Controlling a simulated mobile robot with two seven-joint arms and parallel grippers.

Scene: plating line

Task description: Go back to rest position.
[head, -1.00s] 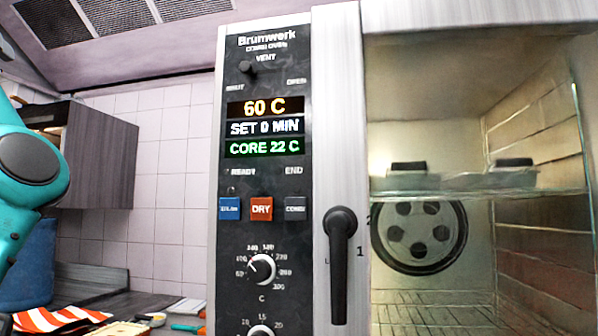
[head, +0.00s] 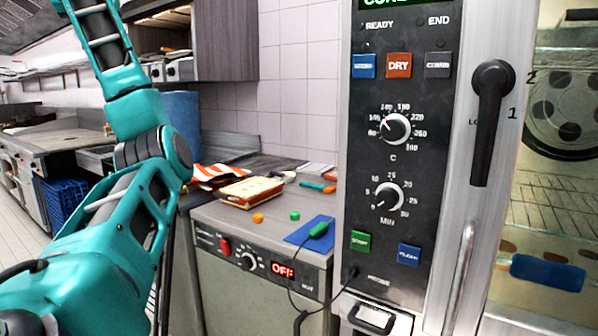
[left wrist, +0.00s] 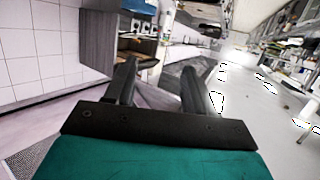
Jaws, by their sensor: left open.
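My left arm (head: 125,170) comes in from the left in the head view and reaches up past the top edge, so its gripper is out of that view. In the left wrist view my left gripper (left wrist: 158,80) is open, its two dark fingers apart with nothing between them. It is up in the air, with the tiled wall to the left and the kitchen aisle to the right. My right gripper is in neither view.
The combi oven (head: 410,150) with its black door handle (head: 490,120) stands close at the right. A blue barrel (head: 182,125) stands behind my left arm. Open floor lies at far left.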

